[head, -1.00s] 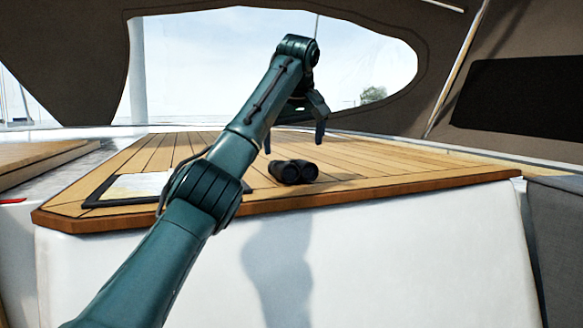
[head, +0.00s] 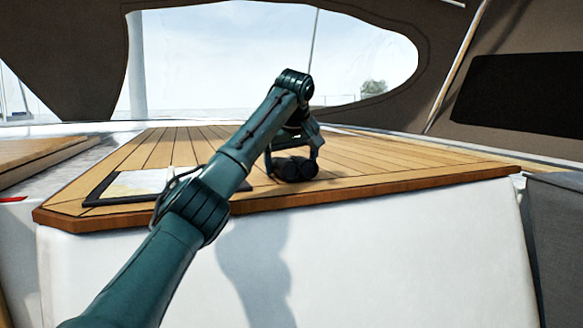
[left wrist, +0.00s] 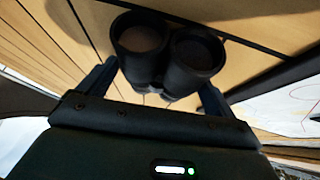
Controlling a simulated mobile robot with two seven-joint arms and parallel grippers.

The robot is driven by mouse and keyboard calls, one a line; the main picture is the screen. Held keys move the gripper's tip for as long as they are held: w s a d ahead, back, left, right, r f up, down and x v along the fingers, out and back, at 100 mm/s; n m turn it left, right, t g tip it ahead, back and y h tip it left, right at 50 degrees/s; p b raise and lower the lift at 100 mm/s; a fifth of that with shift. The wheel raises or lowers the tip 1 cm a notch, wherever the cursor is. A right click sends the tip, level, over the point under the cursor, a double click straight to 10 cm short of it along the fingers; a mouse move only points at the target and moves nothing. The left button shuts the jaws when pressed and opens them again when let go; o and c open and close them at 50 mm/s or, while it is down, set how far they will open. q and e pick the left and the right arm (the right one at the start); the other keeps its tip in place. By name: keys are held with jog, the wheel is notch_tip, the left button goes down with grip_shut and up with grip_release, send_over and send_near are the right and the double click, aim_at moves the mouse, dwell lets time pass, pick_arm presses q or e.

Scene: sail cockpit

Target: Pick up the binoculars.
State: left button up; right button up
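The black binoculars (head: 294,170) lie on the teak deck top (head: 400,161), near its front edge. In the left wrist view the binoculars (left wrist: 166,50) show their two round ends toward the camera. My left gripper (head: 291,165) is lowered over them, with one finger on each side. In the left wrist view my left gripper (left wrist: 155,85) has its fingers apart, with the binoculars between them. Small gaps seem to show beside the barrels; contact is hard to judge. My right gripper is not in view.
A chart in a dark frame (head: 95,190) lies to the left of the binoculars on the teak top. The wood to the right is clear. A white vertical wall (head: 400,255) drops below the front edge. A grey cushion (head: 556,240) stands at the right.

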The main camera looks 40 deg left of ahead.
pick_arm(q)
jog(key=shift+r, duration=0.1)
jog(key=c, duration=1)
jog(key=shift+r, duration=0.15)
